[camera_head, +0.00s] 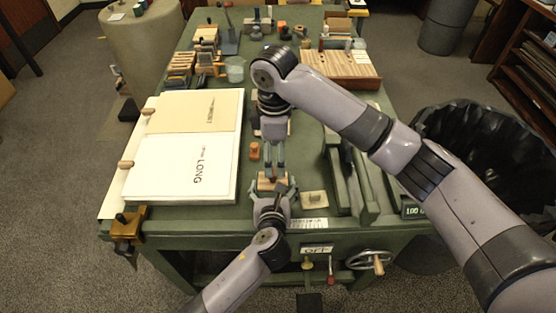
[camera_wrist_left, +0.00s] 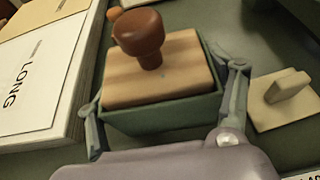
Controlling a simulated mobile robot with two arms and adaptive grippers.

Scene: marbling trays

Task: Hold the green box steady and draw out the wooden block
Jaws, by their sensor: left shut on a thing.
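The green box (camera_wrist_left: 165,114) is in the left wrist view. The wooden block (camera_wrist_left: 160,75), pale with a reddish-brown knob (camera_wrist_left: 140,36) on top, sits in it, its top showing above the rim. The block also shows in the head view (camera_head: 265,184), near the table's front edge. My left gripper (camera_head: 271,194) is shut on the green box, one finger on each side; its fingers also show in the left wrist view (camera_wrist_left: 163,112). My right gripper (camera_head: 273,169) points down over the block, fingers apart. The left wrist view shows nothing touching the knob.
A large white book-like board (camera_head: 190,165) lies left of the box. A small pale block with a handle (camera_head: 313,199) is close on the right, and a green press-like tool (camera_head: 348,180) stands beyond it. A small orange piece (camera_head: 254,150) stands behind the box. Tools crowd the far table.

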